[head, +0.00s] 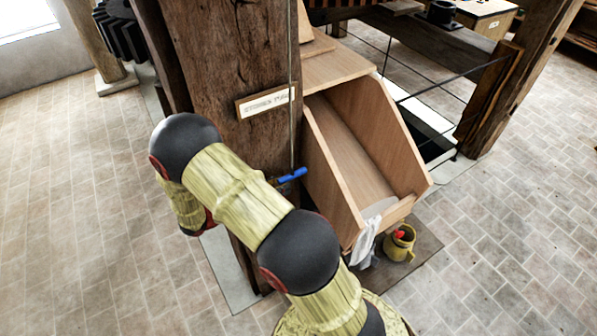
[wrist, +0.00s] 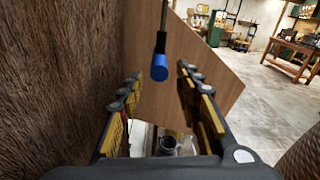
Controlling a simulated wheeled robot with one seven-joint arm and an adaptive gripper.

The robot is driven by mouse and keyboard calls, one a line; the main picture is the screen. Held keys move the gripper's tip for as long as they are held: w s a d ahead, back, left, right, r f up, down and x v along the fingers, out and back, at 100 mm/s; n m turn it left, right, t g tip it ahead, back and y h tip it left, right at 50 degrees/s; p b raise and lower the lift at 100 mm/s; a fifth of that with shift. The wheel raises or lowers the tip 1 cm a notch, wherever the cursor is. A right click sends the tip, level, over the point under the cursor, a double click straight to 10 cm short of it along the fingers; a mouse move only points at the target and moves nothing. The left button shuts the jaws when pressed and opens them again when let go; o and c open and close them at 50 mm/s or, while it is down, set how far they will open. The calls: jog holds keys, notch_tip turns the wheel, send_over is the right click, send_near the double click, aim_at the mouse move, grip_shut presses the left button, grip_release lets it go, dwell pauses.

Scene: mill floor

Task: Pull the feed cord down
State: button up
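The feed cord (head: 291,90) hangs down the right part of a thick wooden post. Its blue handle (head: 292,175) shows beside the wooden chute, just right of my arm. In the wrist view the cord (wrist: 163,16) comes from the top and ends in a dark collar and the blue handle (wrist: 160,67). My gripper (wrist: 160,74) is open, with one finger on each side of the handle in the picture. No finger visibly touches it, and I cannot tell how deep it lies between the fingertips.
The wooden post (head: 220,60) bears a small label plate (head: 266,101). The wooden chute (head: 345,150) stands close at right, with a white cloth (head: 365,240) on its lower end. Brick floor at left is clear.

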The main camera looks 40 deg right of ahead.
aim_at(299, 170)
jog(key=shift+w+d+r+n+h, duration=0.15)
jog(key=shift+r+n+h, duration=0.2)
jog(key=shift+r, duration=0.4)
jog(key=x, duration=0.7)
jog(key=shift+d, duration=0.35)
jog(key=shift+c, duration=0.5)
jog(key=c, duration=0.7)
grip_shut()
